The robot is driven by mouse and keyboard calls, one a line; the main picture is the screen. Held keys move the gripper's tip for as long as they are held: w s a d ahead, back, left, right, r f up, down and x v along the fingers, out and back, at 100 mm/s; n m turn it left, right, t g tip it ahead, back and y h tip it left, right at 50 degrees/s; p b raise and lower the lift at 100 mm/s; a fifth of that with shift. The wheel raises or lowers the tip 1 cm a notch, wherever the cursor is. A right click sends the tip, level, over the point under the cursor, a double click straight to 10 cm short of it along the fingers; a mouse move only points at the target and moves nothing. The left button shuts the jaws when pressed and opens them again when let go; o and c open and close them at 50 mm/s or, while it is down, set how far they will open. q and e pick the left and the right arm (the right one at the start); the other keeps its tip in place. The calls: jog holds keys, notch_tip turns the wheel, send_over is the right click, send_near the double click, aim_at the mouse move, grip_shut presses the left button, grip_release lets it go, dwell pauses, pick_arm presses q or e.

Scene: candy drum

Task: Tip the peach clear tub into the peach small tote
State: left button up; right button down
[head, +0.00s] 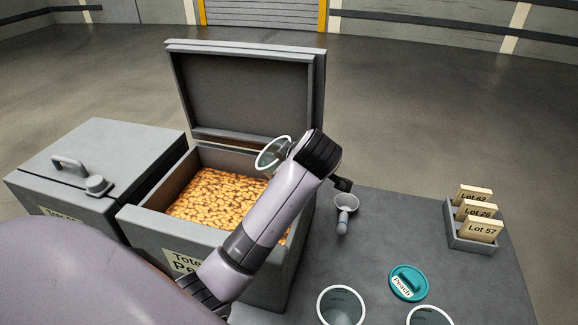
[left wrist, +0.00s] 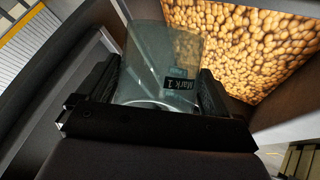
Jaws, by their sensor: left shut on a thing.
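The peach small tote (head: 150,222) stands open with its lid raised, and its label is partly hidden by my arm. Orange-brown pieces (head: 215,195) fill much of it. My left gripper (head: 290,152) is shut on a clear tub (head: 270,153) above the tote's back right part. The tub is tilted, its round rim toward the tote. In the left wrist view the tub (left wrist: 160,50) sits between the fingers (left wrist: 160,92), with a dark "Mark 1" label and a teal label; it looks clear, with no pieces visible inside. My right gripper is not in view.
The raised lid (head: 245,95) stands behind the tub. A closed grey tote (head: 100,160) is at the left. On the table are a scoop (head: 345,205), a teal "Peach" lid (head: 408,281), two more tubs (head: 341,290) (head: 430,309) and a lot-card holder (head: 470,243).

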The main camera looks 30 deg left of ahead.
pick_arm(q)
jog(key=y, duration=0.1)
jog(key=m, duration=0.1)
jog(key=g+y, duration=0.1)
jog(key=shift+s+a+f+y, duration=0.15)
jog(key=shift+a+f+y, duration=0.1)
jog(key=shift+a+y, duration=0.05)
jog(key=m+y, duration=0.2)
jog(key=y, duration=0.1)
jog(key=shift+s+a+f+g, duration=0.2)
jog(key=shift+a+g, duration=0.1)
jog(key=shift+a, duration=0.1)
jog(key=shift+r, duration=1.55)
